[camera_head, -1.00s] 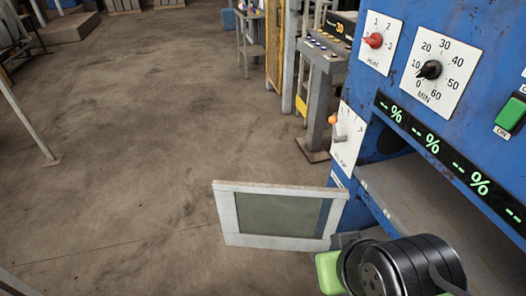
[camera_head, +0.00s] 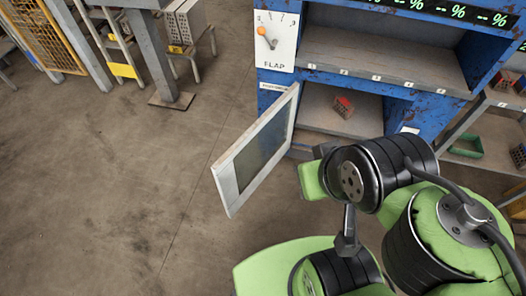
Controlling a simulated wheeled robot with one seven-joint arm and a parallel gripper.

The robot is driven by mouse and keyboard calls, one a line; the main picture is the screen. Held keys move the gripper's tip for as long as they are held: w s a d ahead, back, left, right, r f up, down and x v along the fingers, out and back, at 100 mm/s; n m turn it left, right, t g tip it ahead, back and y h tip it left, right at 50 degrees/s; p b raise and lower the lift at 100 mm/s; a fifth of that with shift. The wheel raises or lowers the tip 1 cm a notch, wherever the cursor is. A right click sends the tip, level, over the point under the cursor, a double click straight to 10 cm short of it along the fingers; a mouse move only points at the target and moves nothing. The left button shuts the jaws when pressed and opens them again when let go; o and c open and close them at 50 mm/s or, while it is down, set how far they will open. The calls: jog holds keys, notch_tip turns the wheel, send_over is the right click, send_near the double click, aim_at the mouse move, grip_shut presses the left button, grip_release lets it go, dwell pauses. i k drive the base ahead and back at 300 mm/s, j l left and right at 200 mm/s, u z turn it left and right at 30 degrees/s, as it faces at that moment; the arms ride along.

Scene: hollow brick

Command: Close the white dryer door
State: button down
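The white dryer door (camera_head: 225,187) has a white frame and a dark glass pane (camera_head: 262,147). It stands open, swung out toward me, with its far edge at the left side of the blue dryer's (camera_head: 276,98) lower compartment. A red hollow brick (camera_head: 343,107) lies inside that compartment. My green and black arm is at the lower right, in front of the dryer. One green part of it appears close to the door's right side; I cannot tell if they touch. I cannot make out my gripper's fingers.
A white flap panel with an orange-knobbed lever (camera_head: 263,32) is above the door. A shelf with a green tray (camera_head: 463,146) and bricks stands at the right. A grey post (camera_head: 155,60) and a small bench are at the back left. The floor left of the door is clear.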

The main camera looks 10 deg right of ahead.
aim_at(224, 170)
jog(key=i+j+z, duration=0.2)
jog(key=j+z, duration=0.2)
jog(key=i+j+z, duration=0.1)
jog(key=j+z, duration=0.3)
jog(key=j, duration=0.25)
jog(key=j+z, duration=0.4)
jog(key=j, duration=0.2)
jog(key=j+z, duration=0.4)
jog(key=j, duration=0.15)
jog(key=j+z, duration=0.35)
jog(key=j, duration=0.15)
jog(key=j+u, duration=0.4)
jog(key=i+j+u, duration=0.1)
jog(key=j+u, duration=0.3)
jog(key=i+j+u, duration=0.1)
jog(key=j+u, duration=0.3)
jog(key=l, duration=0.1)
